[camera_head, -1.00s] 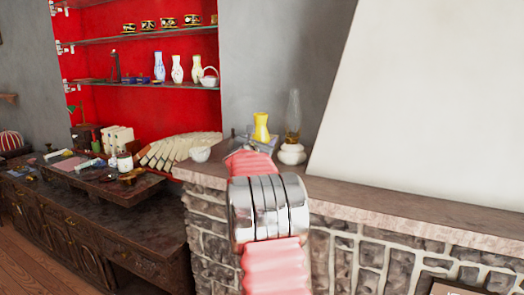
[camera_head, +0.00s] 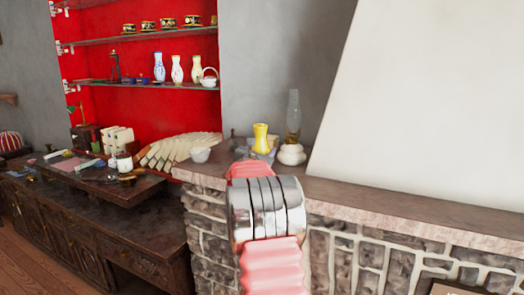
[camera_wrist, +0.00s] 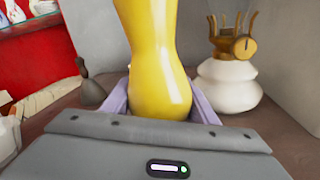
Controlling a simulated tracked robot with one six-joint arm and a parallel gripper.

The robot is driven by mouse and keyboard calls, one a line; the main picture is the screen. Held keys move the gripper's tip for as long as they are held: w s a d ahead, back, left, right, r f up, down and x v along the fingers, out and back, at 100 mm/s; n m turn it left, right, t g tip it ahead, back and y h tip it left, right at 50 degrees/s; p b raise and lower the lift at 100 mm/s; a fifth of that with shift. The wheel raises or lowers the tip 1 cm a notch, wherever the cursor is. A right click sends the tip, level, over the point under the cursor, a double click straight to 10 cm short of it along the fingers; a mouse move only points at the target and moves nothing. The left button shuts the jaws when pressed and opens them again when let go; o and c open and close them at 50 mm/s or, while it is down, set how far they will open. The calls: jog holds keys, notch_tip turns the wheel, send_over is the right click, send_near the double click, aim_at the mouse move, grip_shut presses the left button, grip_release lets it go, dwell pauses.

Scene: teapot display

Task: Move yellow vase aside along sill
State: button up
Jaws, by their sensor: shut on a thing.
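The yellow vase (camera_head: 261,137) stands upright over the stone sill (camera_head: 400,205), left of the oil lamp. My gripper (camera_wrist: 160,100) is shut on the vase, with a pale finger on each side of its lower body. In the wrist view the vase (camera_wrist: 150,45) fills the middle, and its top is cut off by the frame. My arm and gripper hide part of the sill in the head view. I cannot tell whether the vase's base touches the sill.
The oil lamp (camera_head: 291,154), with a white base and glass chimney, is close on the right. A small dark grey object (camera_wrist: 91,92) stands behind left. The sill right of the lamp is clear.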

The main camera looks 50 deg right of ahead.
jog(key=o, duration=1.1)
jog(key=v, duration=1.2)
jog(key=shift+r, duration=0.1)
